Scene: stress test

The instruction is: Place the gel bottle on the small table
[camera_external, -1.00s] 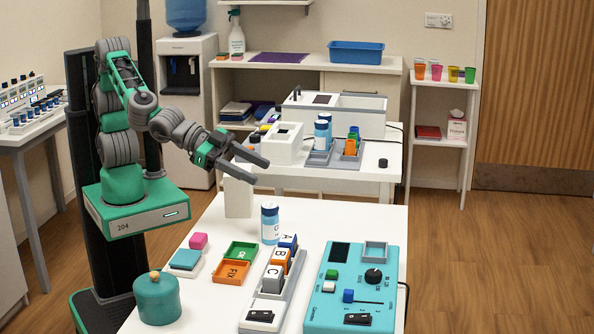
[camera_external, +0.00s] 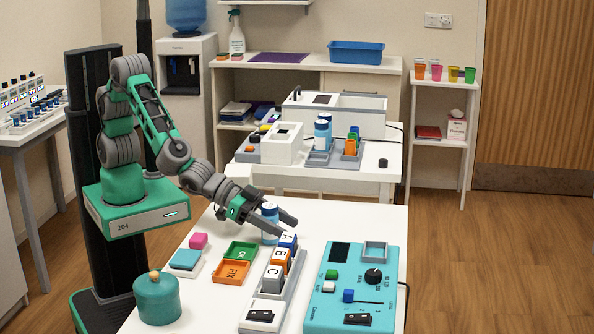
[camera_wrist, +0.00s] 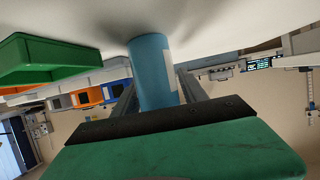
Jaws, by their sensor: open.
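The blue bottle with a pale label, which looks like the gel bottle (camera_external: 269,209), stands upright on the near white table (camera_external: 335,215). My gripper (camera_external: 285,223) is low over this table, with its fingers at the bottle and partly covering it. In the wrist view, which appears upside down, the bottle (camera_wrist: 152,65) stands between my two open fingers. I cannot tell whether either finger touches it. Which piece of furniture is the small table is not clear; a narrow white stand (camera_external: 445,145) is at the right wall.
Close to my gripper are a lettered block rack (camera_external: 258,305), a green tray (camera_external: 240,252), an orange tray (camera_external: 231,271) and a teal control panel (camera_external: 330,310). A second white table (camera_external: 378,178) behind holds similar blue bottles (camera_external: 322,133). The wooden floor at right is clear.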

